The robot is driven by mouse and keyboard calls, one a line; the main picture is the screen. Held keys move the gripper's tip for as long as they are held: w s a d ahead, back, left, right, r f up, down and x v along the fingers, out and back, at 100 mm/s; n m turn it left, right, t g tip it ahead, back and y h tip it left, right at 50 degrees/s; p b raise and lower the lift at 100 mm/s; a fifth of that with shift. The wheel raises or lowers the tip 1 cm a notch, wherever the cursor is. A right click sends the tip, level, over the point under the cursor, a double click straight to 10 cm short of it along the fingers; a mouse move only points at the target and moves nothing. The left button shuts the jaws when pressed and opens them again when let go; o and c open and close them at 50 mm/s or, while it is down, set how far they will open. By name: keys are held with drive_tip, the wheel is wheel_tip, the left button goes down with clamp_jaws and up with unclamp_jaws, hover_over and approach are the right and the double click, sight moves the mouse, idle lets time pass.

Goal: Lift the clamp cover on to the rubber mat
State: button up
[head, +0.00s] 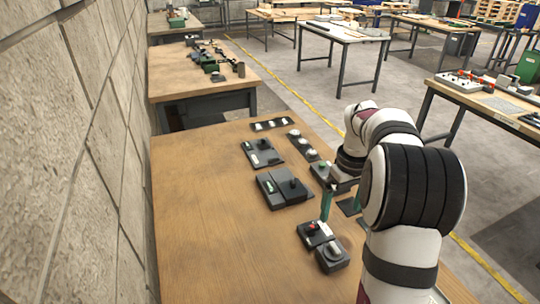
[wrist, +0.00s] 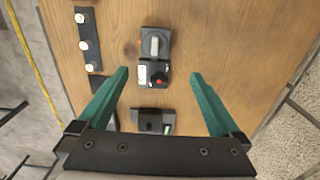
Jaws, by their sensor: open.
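My gripper (wrist: 159,74) is open and empty, its two green fingers spread above the table; in the head view a green finger (head: 326,205) points down. Between and beyond the fingertips is a dark block with a grey rotary handle (wrist: 154,43), also in the head view (head: 332,257). It adjoins a unit with a red button (wrist: 158,78), also in the head view (head: 312,231). I cannot tell for sure which part is the clamp cover. A dark flat piece (head: 349,206), possibly the rubber mat, lies right of the finger, partly hidden by my arm; it also shows in the wrist view (wrist: 98,86).
A dark two-part unit with a knob (head: 282,188) and a smaller one (head: 262,153) stand farther along the wooden table (head: 200,220). A strip with white knobs (wrist: 87,42) lies left in the wrist view. The table's left half is clear, beside a block wall (head: 70,150).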

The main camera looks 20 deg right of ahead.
drive_tip(key=s+a+r+m, duration=0.1)
drive_tip(key=s+a+r, duration=0.1)
drive_tip(key=s+a, duration=0.5)
drive_tip(key=s+a+r+m+y, duration=0.1)
drive_tip(key=s+a, duration=0.7)
drive_tip(key=a, duration=0.8)
drive_tip(key=shift+s+r+m, duration=0.15)
drive_tip(key=shift+r+m, duration=0.55)
drive_tip(key=shift+m, duration=0.1)
drive_tip(key=shift+m+y, duration=0.4)
drive_tip(key=shift+m, duration=0.5)
drive_tip(key=s+a+f, duration=0.1)
drive_tip(key=s, duration=0.1)
drive_tip(key=s+a+f, duration=0.1)
drive_tip(key=s+a, duration=0.1)
drive_tip(key=s, duration=0.1)
drive_tip(key=s+a+f, duration=0.1)
drive_tip(key=s, duration=0.2)
drive_tip(key=shift+s+a, duration=0.2)
drive_tip(key=shift+s, duration=0.05)
drive_tip(key=shift+c, duration=0.9)
